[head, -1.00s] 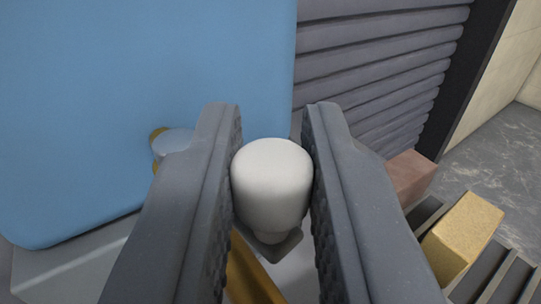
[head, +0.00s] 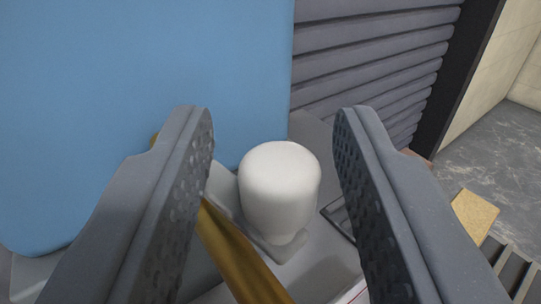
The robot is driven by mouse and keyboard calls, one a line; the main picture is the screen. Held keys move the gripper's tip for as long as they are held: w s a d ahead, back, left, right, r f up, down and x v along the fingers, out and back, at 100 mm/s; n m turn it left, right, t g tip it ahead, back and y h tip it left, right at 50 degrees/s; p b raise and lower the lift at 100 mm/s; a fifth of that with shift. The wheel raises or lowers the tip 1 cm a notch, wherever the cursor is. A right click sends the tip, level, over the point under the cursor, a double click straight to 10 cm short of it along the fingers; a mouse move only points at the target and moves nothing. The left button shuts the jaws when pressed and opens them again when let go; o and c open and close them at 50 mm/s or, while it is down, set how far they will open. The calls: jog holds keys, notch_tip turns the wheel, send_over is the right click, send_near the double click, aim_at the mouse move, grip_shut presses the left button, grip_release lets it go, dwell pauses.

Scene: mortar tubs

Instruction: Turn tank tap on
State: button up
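A large blue tank (head: 150,80) fills the left of the head view. A brass-coloured bar (head: 238,258) runs diagonally below it, partly hidden by my left finger; I cannot tell for sure whether it is the tap's lever or pipe. A white rounded knob-like piece (head: 279,188) stands on a grey base between my fingers. My gripper (head: 272,125) is open, with a gap on both sides of the white piece. The tank's fitting near its lower edge is almost wholly hidden behind the left finger.
A grey slatted shutter (head: 375,50) stands behind the tank. A yellowish block (head: 474,215) lies by dark rails (head: 512,268) at the right. Bare grey floor (head: 505,140) shows beyond, beside a pale wall.

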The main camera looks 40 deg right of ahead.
jog(key=b+v, duration=0.3)
jog(key=v, duration=1)
jog(key=shift+s+a, duration=0.25)
jog(key=shift+s, duration=0.05)
